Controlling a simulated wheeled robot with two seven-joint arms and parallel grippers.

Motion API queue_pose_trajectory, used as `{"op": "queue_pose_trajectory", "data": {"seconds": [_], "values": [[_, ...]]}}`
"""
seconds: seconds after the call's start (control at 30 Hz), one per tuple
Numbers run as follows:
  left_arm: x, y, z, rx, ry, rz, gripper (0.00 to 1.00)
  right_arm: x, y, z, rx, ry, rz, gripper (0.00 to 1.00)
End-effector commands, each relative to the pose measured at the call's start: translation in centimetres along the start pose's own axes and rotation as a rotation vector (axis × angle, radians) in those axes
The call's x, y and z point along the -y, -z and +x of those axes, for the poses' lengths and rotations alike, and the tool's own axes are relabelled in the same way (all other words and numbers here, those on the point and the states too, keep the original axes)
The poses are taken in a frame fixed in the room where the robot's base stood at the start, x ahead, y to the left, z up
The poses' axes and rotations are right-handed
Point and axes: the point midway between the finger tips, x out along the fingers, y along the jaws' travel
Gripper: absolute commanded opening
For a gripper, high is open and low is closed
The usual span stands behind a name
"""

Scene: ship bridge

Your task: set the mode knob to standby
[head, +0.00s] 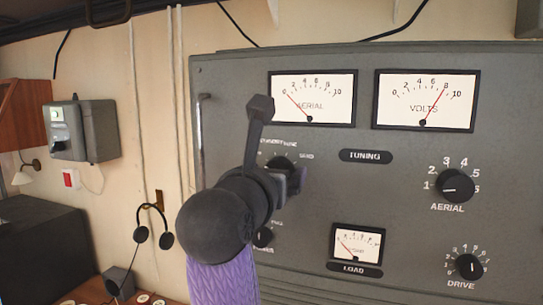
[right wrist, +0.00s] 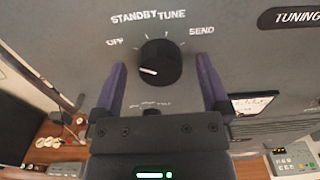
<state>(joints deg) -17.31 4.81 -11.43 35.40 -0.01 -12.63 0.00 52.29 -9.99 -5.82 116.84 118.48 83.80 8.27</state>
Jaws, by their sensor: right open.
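The mode knob (right wrist: 160,62) is a round black knob on the grey panel, under the labels OFF, STANDBY, TUNE and SEND. Its white pointer line points left and slightly down in the right wrist view, nearest the OFF side and away from STANDBY. In the head view the knob (head: 281,162) is partly hidden by my gripper. My right gripper (head: 294,180) is open at the panel. In the right wrist view its two purple fingers (right wrist: 161,72) stand on either side of the knob, with visible gaps. My left gripper is not in view.
The panel also carries an AERIAL knob (head: 455,185), a DRIVE knob (head: 468,266) and a LOAD meter (head: 357,245). My arm covers part of a lower knob (head: 263,237). A vertical handle (head: 201,140) stands at the panel's left edge. A headset (head: 153,226) hangs on the wall.

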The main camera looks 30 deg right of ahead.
Motion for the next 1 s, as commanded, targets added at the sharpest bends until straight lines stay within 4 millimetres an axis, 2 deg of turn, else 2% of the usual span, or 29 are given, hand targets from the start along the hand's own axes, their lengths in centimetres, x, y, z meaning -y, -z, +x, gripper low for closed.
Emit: {"op": "queue_pose_trajectory", "data": {"seconds": [0.1, 0.3, 0.37, 0.73, 0.77, 1.0], "values": [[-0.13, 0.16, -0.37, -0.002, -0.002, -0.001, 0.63, 0.02, 0.00, 0.72, 0.000, 0.000, 0.000, 0.97], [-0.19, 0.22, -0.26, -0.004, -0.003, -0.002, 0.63, 0.00, 0.13, 0.77, 0.000, 0.000, 0.000, 0.97], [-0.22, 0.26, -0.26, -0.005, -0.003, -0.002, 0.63, 0.00, 0.13, 0.76, 0.000, 0.000, 0.000, 0.86], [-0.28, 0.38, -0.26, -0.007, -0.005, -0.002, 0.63, 0.00, 0.10, 0.73, 0.000, 0.000, 0.000, 0.08], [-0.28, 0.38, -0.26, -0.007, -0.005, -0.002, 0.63, 0.00, 0.10, 0.73, 0.000, 0.000, 0.000, 0.04], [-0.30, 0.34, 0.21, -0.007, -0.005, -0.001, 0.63, 0.00, 0.20, 0.70, 0.000, -0.001, 0.033, 0.04]]}}
